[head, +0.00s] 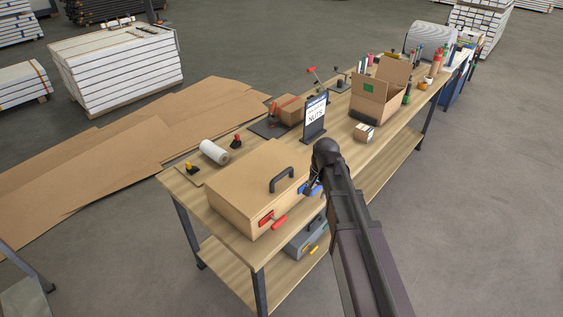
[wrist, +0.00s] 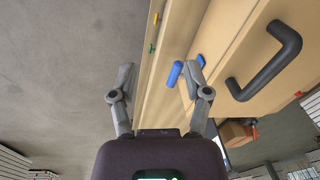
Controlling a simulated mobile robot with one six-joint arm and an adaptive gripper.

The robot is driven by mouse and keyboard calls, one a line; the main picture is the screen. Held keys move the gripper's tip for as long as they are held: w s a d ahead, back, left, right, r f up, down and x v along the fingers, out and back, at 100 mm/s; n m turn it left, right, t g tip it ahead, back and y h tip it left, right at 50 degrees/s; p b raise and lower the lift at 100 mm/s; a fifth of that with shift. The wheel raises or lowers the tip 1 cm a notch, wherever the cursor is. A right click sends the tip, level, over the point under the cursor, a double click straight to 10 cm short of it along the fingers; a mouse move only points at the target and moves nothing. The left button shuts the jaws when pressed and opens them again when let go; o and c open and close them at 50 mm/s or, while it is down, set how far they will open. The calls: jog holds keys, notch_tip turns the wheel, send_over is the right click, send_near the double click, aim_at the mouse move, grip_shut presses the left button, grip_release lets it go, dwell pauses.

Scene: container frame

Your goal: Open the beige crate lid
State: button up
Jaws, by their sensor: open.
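The beige crate (head: 235,185) stands shut on the near end of the wooden workbench. Its lid carries a dark arched handle (head: 283,178), which also shows large in the wrist view (wrist: 268,68). A red latch (head: 268,219) is on the crate's front side. A blue latch (wrist: 174,74) is on the side near my gripper; it also shows in the head view (head: 312,190). My gripper (wrist: 158,78) is open beside the crate. The blue latch's lever lies between the fingers, close to the right fingertip; I cannot tell whether they touch. My arm partly hides this side in the head view.
On the workbench (head: 345,150) behind the crate are a paper roll (head: 214,152), a sign (head: 314,118), a small box (head: 364,132) and an open cardboard box (head: 375,103). A grey toolbox (head: 305,240) sits on the lower shelf. Floor on the right is clear.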

aim_at(282, 174)
jog(key=w+a+r+m+p, duration=0.3)
jog(key=w+a+r+p, duration=0.6)
jog(key=a+r, duration=0.1)
jog(key=shift+r+y, duration=0.4)
jog(key=shift+r, duration=0.15)
jog(key=shift+f, duration=0.1)
jog(key=f+b, duration=0.4)
jog(key=w+a+f+b, duration=0.1)
jog(key=f+b, duration=0.4)
jog(key=a+f+b, duration=0.1)
jog(key=f+b, duration=0.3)
jog(key=shift+w+f, duration=0.2)
jog(key=shift+w, duration=0.1)
dwell(0.3)
grip_shut()
